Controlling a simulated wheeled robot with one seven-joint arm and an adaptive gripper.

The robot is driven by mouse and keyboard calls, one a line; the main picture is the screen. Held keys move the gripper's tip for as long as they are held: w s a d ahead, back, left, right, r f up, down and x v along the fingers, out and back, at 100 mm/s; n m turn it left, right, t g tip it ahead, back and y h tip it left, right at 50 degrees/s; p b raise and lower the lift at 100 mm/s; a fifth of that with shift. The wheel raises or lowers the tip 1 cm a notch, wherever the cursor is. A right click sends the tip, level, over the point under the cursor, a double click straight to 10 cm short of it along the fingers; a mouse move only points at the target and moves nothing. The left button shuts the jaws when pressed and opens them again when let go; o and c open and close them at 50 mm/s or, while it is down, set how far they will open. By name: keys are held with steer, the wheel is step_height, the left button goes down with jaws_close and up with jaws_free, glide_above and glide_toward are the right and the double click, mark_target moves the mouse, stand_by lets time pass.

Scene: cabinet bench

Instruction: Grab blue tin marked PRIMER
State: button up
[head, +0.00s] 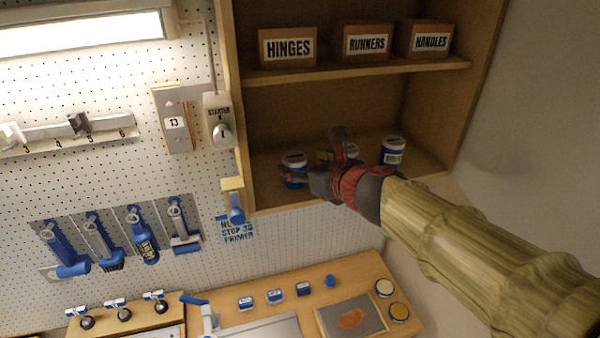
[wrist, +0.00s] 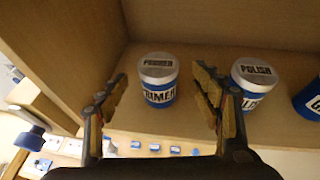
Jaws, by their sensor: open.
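The blue tin marked PRIMER (wrist: 158,88) has a silvery lid. It stands upright on the lower cabinet shelf, between my fingers as seen in the wrist view and a little beyond their tips. In the head view, the leftmost tin (head: 294,162) matches it, its lower part partly covered by a finger. My gripper (head: 314,158) is open and empty, with one finger on each side of the tin's line. A tin marked POLISH (wrist: 254,76) stands just right of my right finger, which overlaps its edge in the wrist view.
A third blue tin (head: 393,153) stands farther right on the shelf. Boxes marked HINGES (head: 287,48), RUNNERS (head: 367,43) and HANDLES (head: 431,40) sit on the shelf above. The cabinet's left side wall (head: 232,85) is close to the PRIMER tin. A workbench (head: 345,275) lies below.

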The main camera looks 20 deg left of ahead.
steer(key=x, duration=0.2)
steer(key=f+b+x, duration=0.1)
steer(key=x, duration=0.2)
steer(key=shift+a+f, duration=0.1)
steer(key=shift+f, duration=0.05)
steer(key=shift+s, duration=0.1)
steer(key=shift+c, duration=0.3)
steer(key=c, duration=1.4)
